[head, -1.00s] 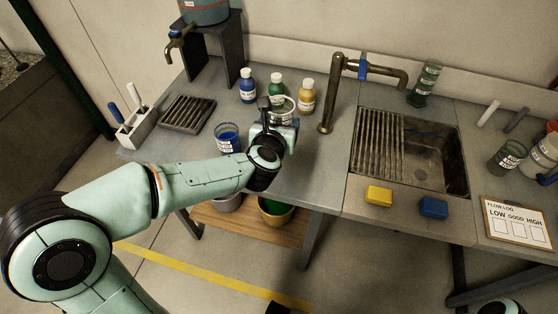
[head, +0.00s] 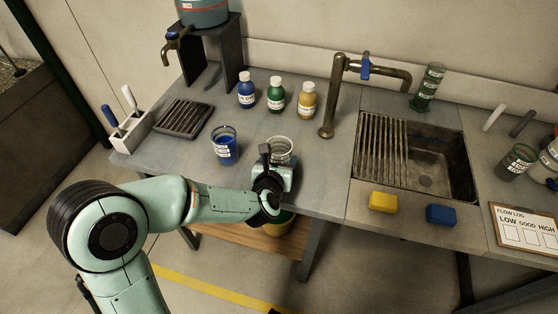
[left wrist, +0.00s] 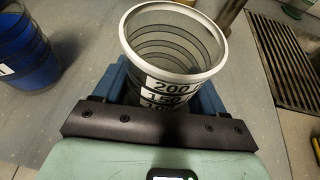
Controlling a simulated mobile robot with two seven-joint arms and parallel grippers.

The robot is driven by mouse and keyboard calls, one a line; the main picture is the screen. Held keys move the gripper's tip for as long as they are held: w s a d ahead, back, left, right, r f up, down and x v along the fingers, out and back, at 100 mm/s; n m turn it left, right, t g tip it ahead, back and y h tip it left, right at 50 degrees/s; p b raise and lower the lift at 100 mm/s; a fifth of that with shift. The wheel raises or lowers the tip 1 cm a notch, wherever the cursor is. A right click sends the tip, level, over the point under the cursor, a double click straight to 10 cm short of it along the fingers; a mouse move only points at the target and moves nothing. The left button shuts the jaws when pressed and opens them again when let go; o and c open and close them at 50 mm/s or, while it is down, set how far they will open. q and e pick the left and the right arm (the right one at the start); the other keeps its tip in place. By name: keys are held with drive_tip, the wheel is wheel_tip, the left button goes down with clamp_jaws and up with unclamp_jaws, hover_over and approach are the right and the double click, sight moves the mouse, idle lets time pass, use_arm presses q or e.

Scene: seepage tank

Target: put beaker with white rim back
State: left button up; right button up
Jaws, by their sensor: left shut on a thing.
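The beaker with the white rim (head: 281,145) is clear and looks empty, with black-and-white graduation labels. It is upright near the front edge of the grey bench, left of the sink. My left gripper (head: 274,163) is shut on it from the front and hides its lower part. In the left wrist view the beaker (left wrist: 172,45) stands between the blue finger pads of my gripper (left wrist: 165,92). I cannot tell whether its base touches the bench. My right gripper is not in view.
A beaker of blue liquid (head: 225,147) stands to the left. Blue (head: 246,92), green (head: 276,97) and yellow (head: 307,101) bottles stand behind. A brass tap (head: 328,105) and ribbed sink (head: 422,160) are to the right. A slotted dark rack (head: 184,118) lies at the left.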

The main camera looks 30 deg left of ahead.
use_arm(q)
drive_tip(key=shift+f, duration=0.1)
drive_tip(key=o, duration=1.2)
drive_tip(key=shift+s+r, duration=0.15)
drive_tip(key=shift+r, duration=0.15)
drive_tip(key=v, duration=1)
drive_tip(key=shift+b+v, duration=0.3)
drive_tip(key=shift+v, duration=0.55)
drive_tip(key=shift+f, duration=0.15)
